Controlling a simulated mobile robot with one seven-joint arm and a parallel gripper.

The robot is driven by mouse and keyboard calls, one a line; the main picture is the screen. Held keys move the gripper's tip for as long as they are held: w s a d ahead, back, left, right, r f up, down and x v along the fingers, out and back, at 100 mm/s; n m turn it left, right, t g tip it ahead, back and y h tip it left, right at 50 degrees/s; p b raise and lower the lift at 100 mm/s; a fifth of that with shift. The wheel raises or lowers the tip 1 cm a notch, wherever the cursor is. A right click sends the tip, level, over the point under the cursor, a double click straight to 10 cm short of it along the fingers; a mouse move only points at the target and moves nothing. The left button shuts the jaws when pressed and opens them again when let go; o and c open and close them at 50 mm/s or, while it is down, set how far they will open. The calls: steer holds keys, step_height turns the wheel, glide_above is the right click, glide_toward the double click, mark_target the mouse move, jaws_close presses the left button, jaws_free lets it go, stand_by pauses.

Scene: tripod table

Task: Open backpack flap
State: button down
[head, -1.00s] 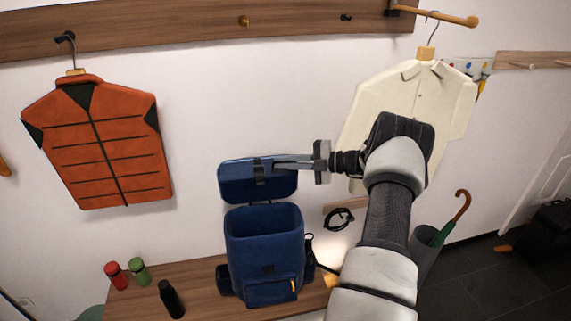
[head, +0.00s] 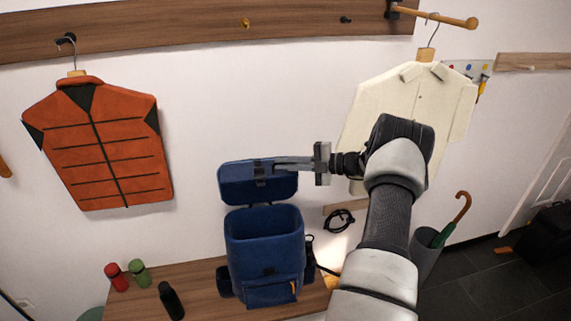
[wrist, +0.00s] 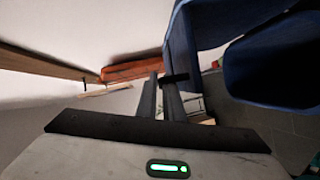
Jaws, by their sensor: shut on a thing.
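The blue backpack (head: 266,243) stands upright on the wooden bench, its main compartment open at the top. Its flap (head: 240,184) is raised upright behind the opening, close to the wall. My gripper (head: 276,164) reaches in from the right, with its fingers at the flap's upper edge by the dark buckle strap. It is shut on the flap there. In the wrist view, the two fingers (wrist: 160,98) lie close together against a dark strap, with the blue flap (wrist: 181,48) beside them and the backpack body (wrist: 275,65) to the right.
An orange vest (head: 98,145) and a cream shirt (head: 405,105) hang on the wall. An umbrella (head: 446,233) stands at right.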

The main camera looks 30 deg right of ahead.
steer(key=shift+f, duration=0.1)
steer(key=c, duration=1.9)
jaws_free()
step_height(320, 180, up, 10)
